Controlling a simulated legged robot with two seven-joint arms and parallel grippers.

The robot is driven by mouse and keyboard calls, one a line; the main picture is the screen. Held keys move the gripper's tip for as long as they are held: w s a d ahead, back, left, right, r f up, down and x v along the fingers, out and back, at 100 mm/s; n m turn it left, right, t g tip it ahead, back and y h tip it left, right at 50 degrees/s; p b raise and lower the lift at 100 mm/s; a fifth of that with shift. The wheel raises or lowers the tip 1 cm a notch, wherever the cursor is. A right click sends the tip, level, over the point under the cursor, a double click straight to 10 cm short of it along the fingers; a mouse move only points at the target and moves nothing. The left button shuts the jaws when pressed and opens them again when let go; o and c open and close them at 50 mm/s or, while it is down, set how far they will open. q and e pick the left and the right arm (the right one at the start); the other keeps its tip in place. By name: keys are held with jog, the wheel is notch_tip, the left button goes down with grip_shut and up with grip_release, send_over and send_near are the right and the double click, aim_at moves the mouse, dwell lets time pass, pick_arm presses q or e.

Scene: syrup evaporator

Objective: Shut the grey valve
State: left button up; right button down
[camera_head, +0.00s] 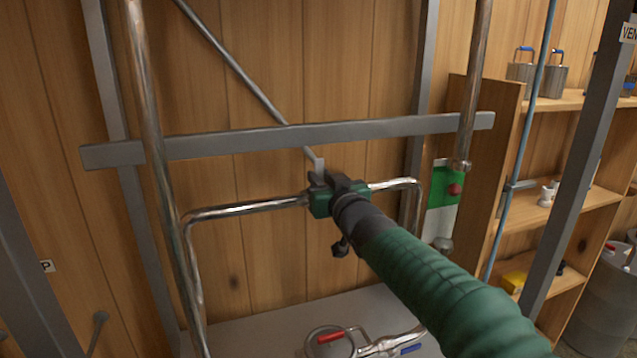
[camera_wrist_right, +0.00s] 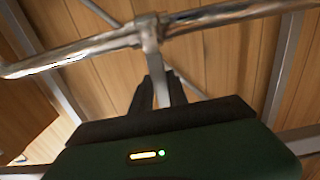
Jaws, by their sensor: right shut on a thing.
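The grey valve sits on a shiny horizontal pipe (camera_head: 245,208). Its grey lever (camera_head: 319,163) sticks up above my right gripper (camera_head: 325,180) in the head view. In the right wrist view the valve body (camera_wrist_right: 148,32) is on the pipe, and the grey lever (camera_wrist_right: 161,80) runs down from it to the dark fingers. My right gripper is shut on the lever. The gripper hides most of the valve in the head view. My left gripper is not in view.
A grey crossbar (camera_head: 230,142) runs just above the valve, between upright pipes. Below are a red handle (camera_head: 331,337) and a blue handle (camera_head: 411,349). A wooden shelf (camera_head: 575,205) with cans and small things stands at the right.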

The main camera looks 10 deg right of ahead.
jog(key=shift+r, duration=0.7)
jog(key=c, duration=1.7)
grip_release()
jog(key=o, duration=0.4)
jog(key=shift+s+f, duration=0.1)
jog(key=shift+s, duration=0.1)
jog(key=shift+f, duration=0.15)
jog(key=shift+f, duration=0.1)
jog(key=shift+s, duration=0.1)
jog(key=s+d, duration=0.1)
jog(key=s, duration=0.4)
jog(key=s+d+b, duration=0.1)
jog(key=s, duration=0.4)
jog(key=s+d, duration=0.1)
jog(key=s, duration=0.5)
jog(key=shift+s+d+b, duration=0.1)
jog(key=shift+b, duration=0.3)
